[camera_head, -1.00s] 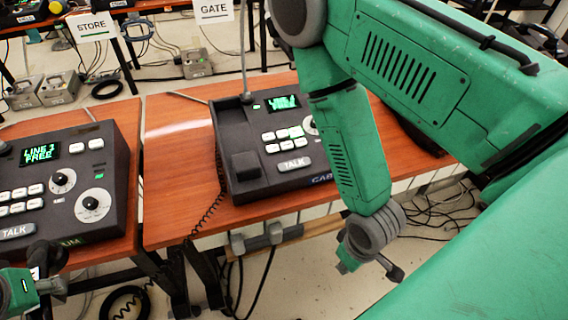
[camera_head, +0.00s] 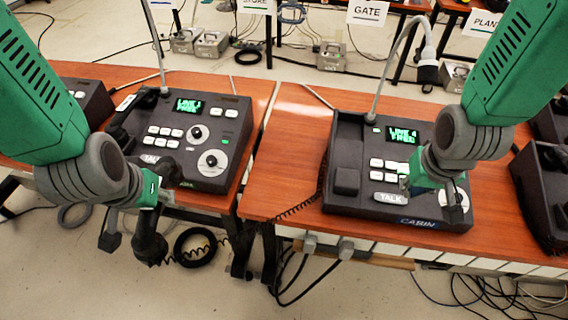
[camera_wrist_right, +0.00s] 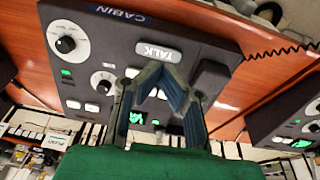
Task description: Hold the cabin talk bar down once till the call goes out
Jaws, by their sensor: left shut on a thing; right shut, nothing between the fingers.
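The cabin console (camera_head: 345,205), labelled CABIN, stands on the right table. Its pale TALK bar (camera_head: 390,198) is at the front and also shows in the right wrist view (camera_wrist_right: 158,52). My left gripper (camera_head: 138,208) is shut on a black handset (camera_head: 150,243) before the left table.
A similar console (camera_head: 215,160) stands on the left table, its display reading LINE 1 FREE. A coiled cord (camera_head: 290,210) runs from the cabin console down leftward. A lamp-like stalk (camera_head: 405,35) rises behind it. More dark consoles (camera_head: 545,185) stand at the right edge.

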